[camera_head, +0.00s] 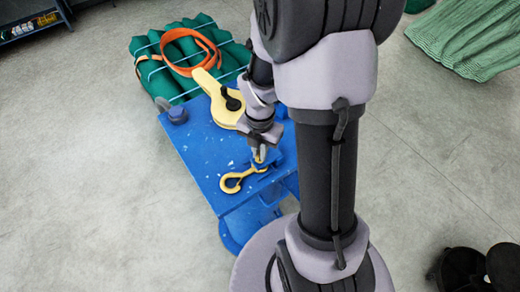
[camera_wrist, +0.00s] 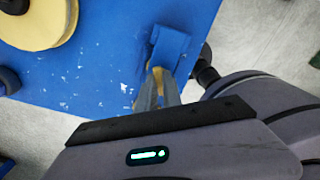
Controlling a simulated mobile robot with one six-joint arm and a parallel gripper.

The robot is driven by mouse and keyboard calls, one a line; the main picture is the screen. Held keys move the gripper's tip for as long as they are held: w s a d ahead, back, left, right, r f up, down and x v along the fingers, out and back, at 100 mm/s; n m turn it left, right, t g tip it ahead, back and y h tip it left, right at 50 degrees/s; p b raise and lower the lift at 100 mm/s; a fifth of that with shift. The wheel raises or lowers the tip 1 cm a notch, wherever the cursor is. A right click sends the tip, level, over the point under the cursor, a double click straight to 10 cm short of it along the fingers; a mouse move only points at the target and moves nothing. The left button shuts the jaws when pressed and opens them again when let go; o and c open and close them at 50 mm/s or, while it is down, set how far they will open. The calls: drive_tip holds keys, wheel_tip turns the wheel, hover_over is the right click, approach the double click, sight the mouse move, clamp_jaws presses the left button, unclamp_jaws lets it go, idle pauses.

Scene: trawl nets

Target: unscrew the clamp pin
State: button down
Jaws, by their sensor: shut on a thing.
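A blue clamp (camera_wrist: 171,48) stands at the edge of the blue bench; in the head view it shows partly (camera_head: 262,166) beside my gripper. My gripper (camera_head: 259,152) points down at it. In the wrist view its fingers (camera_wrist: 158,88) are closed around a small yellowish part, which I take for the clamp pin (camera_wrist: 159,74). The fingers and the clamp hide most of this part, so its thread and its seat cannot be seen.
A green net bundle (camera_head: 150,72) with an orange strap (camera_head: 190,70) lies behind. Another net (camera_head: 470,38) and black buckets (camera_head: 462,268) are at right.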

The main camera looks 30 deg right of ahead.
drive_tip(key=shift+s+f, duration=0.1)
drive_tip(key=shift+s, duration=0.05)
drive_tip(key=c, duration=1.6)
unclamp_jaws()
drive_tip(key=shift+o, duration=0.5)
drive_tip(key=shift+s, duration=0.1)
drive_tip(key=shift+w, duration=0.25)
wheel_tip(320, 180, up, 18)
drive_tip(key=p, duration=0.2)
drive_tip(key=shift+f, duration=0.2)
